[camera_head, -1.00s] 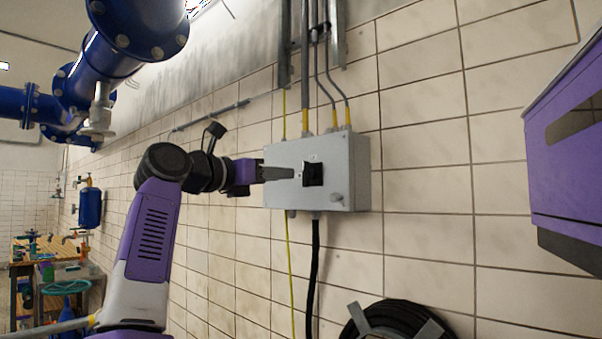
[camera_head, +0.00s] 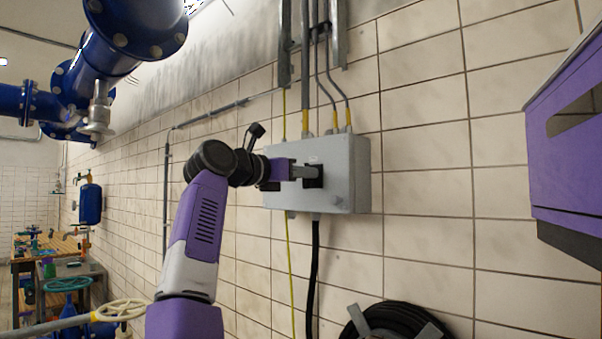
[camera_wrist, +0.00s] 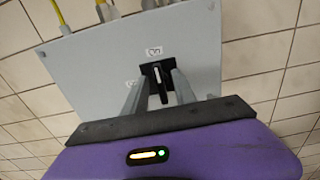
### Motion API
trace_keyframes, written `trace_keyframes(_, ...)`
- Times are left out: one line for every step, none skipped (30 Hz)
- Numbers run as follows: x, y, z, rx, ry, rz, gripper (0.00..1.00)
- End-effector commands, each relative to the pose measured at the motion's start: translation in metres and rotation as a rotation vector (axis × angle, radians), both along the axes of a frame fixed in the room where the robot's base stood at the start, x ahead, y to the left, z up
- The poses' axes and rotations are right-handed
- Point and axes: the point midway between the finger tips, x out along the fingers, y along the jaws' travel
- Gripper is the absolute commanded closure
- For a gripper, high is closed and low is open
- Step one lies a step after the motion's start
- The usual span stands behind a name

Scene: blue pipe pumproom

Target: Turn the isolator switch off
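The isolator switch is a black handle on a black square plate (camera_head: 313,183) on the front of a grey wall box (camera_head: 335,160). In the wrist view the switch (camera_wrist: 157,84) shows between the two grey fingers of my gripper (camera_wrist: 158,95), with its handle pointing along the fingers. My gripper (camera_head: 308,172) is at the switch in the head view, its fingertips in front of the black plate. The fingers are apart, one on each side of the handle. Whether they touch the handle cannot be told. Small white labels (camera_wrist: 153,51) are on the box by the switch.
Grey conduits (camera_head: 305,70) enter the box from above, and a black cable (camera_head: 313,260) hangs below. A coiled black hose (camera_head: 395,320) hangs on the wall lower right. Blue pipes (camera_head: 125,45) are upper left. A workbench (camera_head: 45,250) stands far left.

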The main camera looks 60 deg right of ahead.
Motion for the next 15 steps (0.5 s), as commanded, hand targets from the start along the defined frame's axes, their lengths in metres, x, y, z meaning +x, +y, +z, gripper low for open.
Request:
trace_keyframes(0.0001,0.0000,-0.0003,0.000,0.000,0.000,0.67)
trace_keyframes(0.0000,0.0000,-0.0003,0.000,0.000,0.000,0.67)
trace_keyframes(0.0000,0.0001,-0.0003,0.000,0.000,0.000,0.69)
trace_keyframes(0.0000,0.0001,-0.0003,0.000,0.000,0.000,0.75)
trace_keyframes(0.0000,0.0001,-0.0002,0.000,0.000,0.000,0.81)
trace_keyframes(0.0000,0.0001,-0.0002,0.000,0.000,0.000,0.89)
trace_keyframes(0.0000,0.0001,-0.0002,0.000,0.000,0.000,0.95)
trace_keyframes(0.0000,0.0002,-0.0002,0.000,0.000,0.000,1.00)
trace_keyframes(-0.0001,0.0002,-0.0002,0.000,0.000,0.000,1.00)
trace_keyframes(-0.0001,0.0002,-0.0002,0.000,0.000,0.000,1.00)
trace_keyframes(-0.0001,0.0002,-0.0002,0.000,0.000,0.000,1.00)
trace_keyframes(-0.0001,0.0002,-0.0002,0.000,0.000,-0.001,1.00)
trace_keyframes(-0.0001,0.0002,-0.0002,0.000,0.001,-0.001,1.00)
trace_keyframes(-0.0001,0.0002,-0.0001,0.000,0.001,-0.001,1.00)
trace_keyframes(-0.0001,0.0002,-0.0001,0.002,0.003,-0.001,1.00)
